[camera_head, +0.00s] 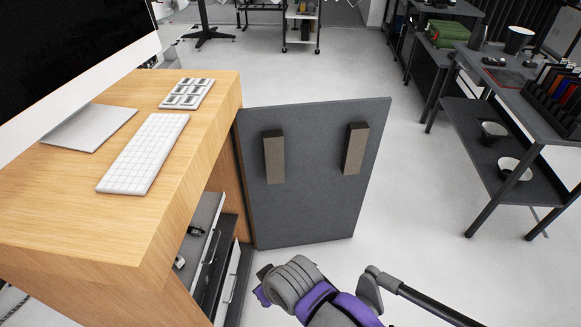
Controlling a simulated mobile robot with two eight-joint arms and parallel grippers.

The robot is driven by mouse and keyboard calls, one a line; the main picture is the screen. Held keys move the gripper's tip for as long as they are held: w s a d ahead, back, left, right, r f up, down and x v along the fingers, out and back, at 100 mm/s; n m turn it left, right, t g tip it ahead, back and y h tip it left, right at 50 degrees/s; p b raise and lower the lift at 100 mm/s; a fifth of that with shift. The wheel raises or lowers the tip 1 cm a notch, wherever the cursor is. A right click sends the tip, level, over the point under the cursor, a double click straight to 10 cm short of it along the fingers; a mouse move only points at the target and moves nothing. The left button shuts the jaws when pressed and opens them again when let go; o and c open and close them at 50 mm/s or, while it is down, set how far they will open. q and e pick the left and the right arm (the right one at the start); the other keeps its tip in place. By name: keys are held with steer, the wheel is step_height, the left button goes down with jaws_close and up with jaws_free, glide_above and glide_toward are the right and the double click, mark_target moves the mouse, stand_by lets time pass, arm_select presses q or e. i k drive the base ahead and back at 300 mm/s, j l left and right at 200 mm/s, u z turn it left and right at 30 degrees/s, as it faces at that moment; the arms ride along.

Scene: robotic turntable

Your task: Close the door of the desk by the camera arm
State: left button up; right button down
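The desk (60,220) stands at the left with a light wood top. Its dark grey door (310,215) is swung wide open to the right of the desk. Two brownish blocks, one at the left (273,157) and one at the right (355,150), stick out from the door face. The open front shows grey shelves or drawers (222,250) inside. A grey and purple jointed arm part (315,290) is at the bottom centre, below the door in the picture. No gripper fingers show, so neither gripper can be made out.
A monitor (75,55), a keyboard (145,155) and a small keypad (187,93) are on the desk. A dark rod (430,303) crosses at bottom right. A dark shelf table (500,180) stands at the right. The floor (405,200) between door and table is clear.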

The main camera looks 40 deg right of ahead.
mark_target(307, 167)
steer(key=k+z, duration=0.15)
steer(key=k, duration=0.5)
steer(key=z, duration=1.6)
steer(key=i+l+z, duration=0.15)
steer(key=z, duration=0.25)
steer(key=i+z, duration=0.25)
steer(key=z, duration=0.15)
steer(key=i+z, duration=0.2)
steer(key=z, duration=0.25)
steer(key=i+u, duration=0.25)
steer(key=i, duration=1.35)
steer(key=i+j+u, duration=0.1)
steer(key=i+u, duration=0.55)
steer(key=i, duration=0.25)
steer(key=i+l+u, duration=0.15)
steer(key=i+u, duration=0.6)
steer(key=i, duration=0.35)
steer(key=i+l+u, duration=0.15)
steer(key=i+u, duration=0.3)
steer(key=i, duration=0.35)
steer(key=i+u, duration=0.15)
steer(key=u, duration=3.1)
